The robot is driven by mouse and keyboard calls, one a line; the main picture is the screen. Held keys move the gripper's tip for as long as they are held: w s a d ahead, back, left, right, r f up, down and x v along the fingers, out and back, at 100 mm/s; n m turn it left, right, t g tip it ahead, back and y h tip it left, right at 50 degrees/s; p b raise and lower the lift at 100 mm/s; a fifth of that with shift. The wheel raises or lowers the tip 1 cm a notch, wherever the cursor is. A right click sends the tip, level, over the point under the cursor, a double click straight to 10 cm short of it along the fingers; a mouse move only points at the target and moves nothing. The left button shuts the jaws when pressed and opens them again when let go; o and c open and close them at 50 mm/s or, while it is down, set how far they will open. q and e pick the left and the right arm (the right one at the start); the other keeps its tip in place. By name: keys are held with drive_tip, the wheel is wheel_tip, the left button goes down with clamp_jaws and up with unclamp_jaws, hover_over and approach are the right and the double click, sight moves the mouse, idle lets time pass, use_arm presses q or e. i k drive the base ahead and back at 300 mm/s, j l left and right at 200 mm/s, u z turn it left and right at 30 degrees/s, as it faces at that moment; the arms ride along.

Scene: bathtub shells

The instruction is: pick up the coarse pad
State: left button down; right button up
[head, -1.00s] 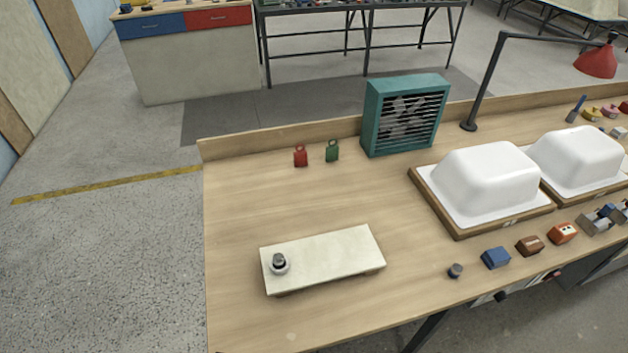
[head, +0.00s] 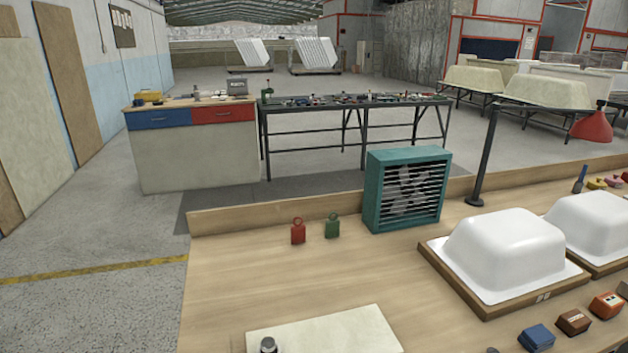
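Several small blocks sit in a row at the front right of the wooden bench: a blue one (head: 537,337), a brown one (head: 573,321) and an orange one (head: 606,305) with marks on top. They look like pads, but I cannot tell which one is the coarse pad. Two white tub shells, a nearer one (head: 515,245) and a farther one (head: 597,226), lie upside down on wooden bases behind the blocks. Neither of my grippers shows in the head view.
A pale board (head: 330,332) with a small dark-topped knob (head: 268,346) lies at the front, cut off. A teal fan box (head: 378,196), red tag (head: 298,233), green tag (head: 332,228) and lamp post (head: 487,150) stand behind. The bench's left middle is clear.

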sight(572, 323)
drive_tip(key=z, duration=1.65)
